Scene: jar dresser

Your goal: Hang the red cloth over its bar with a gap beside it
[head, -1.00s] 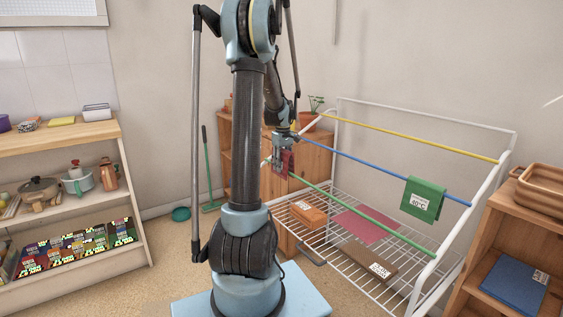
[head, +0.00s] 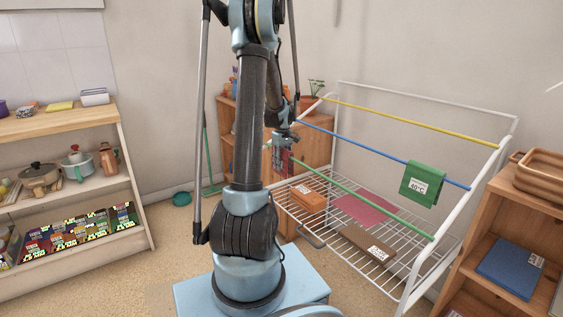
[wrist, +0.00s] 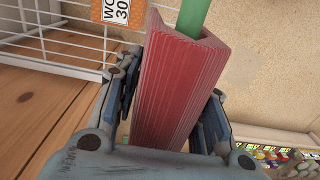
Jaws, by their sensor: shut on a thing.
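My gripper (head: 281,146) is shut on the folded red cloth (wrist: 172,88) at the left end of the rack's green bar (head: 362,197). In the wrist view the ribbed cloth stands between the two fingers, its folded top forming a channel. The green bar (wrist: 194,14) runs up to the cloth's far end there; whether the cloth rests on it cannot be told. In the head view the cloth (head: 285,161) is small and partly hidden by my gripper. A green cloth (head: 422,184) with a white label hangs over the blue bar (head: 375,149).
The yellow bar (head: 410,121) is bare. An orange folded cloth (head: 308,198), a brown one (head: 368,245) and a flat pink-red piece (head: 365,210) lie on the wire shelf. A wooden cabinet (head: 312,145) stands close behind my gripper. A wooden shelf unit (head: 500,215) stands right.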

